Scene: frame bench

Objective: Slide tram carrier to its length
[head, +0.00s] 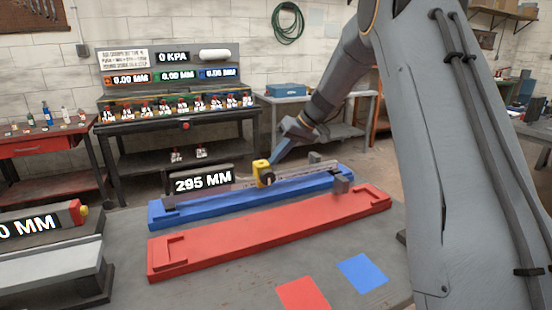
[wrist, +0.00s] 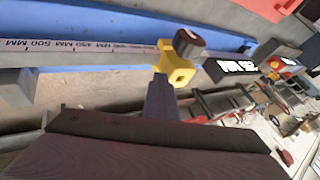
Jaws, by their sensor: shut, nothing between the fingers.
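The rail (wrist: 90,52) shows marks such as 500 MM and 450 MM there.
A red tray (head: 270,234) lies in front of the blue one. Grey blocks (head: 342,185) stand near the rail's right end. Red (head: 303,293) and blue (head: 362,272) squares mark the bench's front. Another device with a display (head: 30,228) is at left.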

